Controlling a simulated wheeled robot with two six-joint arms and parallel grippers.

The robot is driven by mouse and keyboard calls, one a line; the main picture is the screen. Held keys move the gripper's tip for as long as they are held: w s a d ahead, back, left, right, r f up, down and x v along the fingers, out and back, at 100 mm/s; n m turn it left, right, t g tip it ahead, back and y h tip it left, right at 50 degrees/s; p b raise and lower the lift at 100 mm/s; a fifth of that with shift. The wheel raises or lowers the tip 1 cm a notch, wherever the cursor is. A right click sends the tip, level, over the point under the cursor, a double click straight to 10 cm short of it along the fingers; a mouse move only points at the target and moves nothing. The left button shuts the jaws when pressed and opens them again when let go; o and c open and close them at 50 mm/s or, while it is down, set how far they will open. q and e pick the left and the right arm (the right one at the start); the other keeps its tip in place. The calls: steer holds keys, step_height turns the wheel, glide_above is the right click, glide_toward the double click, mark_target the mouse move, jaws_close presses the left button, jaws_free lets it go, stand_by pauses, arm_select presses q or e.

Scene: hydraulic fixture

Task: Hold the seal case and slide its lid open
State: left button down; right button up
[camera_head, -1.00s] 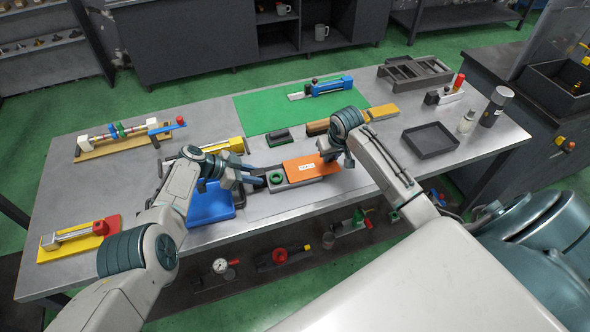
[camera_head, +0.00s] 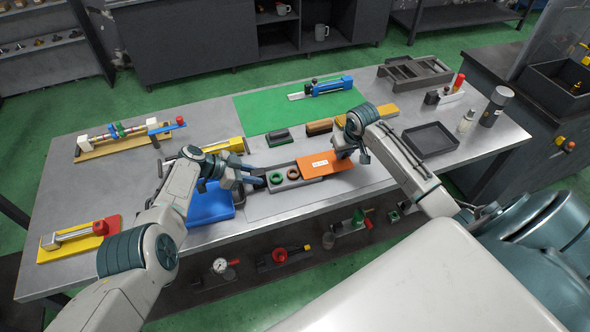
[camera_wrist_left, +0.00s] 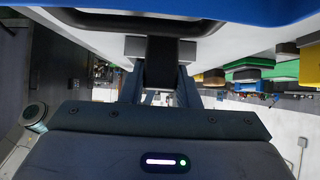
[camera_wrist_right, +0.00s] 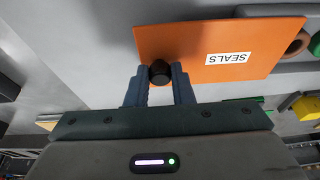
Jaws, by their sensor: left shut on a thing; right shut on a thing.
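The grey seal case (camera_head: 284,187) lies on the light mat, and its left part is uncovered. A green ring (camera_head: 275,178) and a brown-red ring (camera_head: 293,174) show inside it. The orange lid (camera_head: 330,163), with a white label reading SEALS, covers the right part and juts out past the case's right end. My left gripper (camera_head: 264,180) is shut on the dark left end of the case. My right gripper (camera_head: 345,153) is shut on the dark knob (camera_wrist_right: 160,71) at the lid's right end; the label (camera_wrist_right: 228,58) also shows in the right wrist view.
A blue tray (camera_head: 210,205) stands close left of the case. Dark and brown blocks (camera_head: 320,126) lie behind it near the green mat (camera_head: 262,113). An empty dark tray (camera_head: 430,140) stands to the right of my right gripper.

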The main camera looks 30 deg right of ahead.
steer(key=shift+s+d, duration=0.1)
steer(key=shift+d, duration=0.3)
stand_by(0.5)
steer(key=o, duration=1)
steer(key=v, duration=1.2)
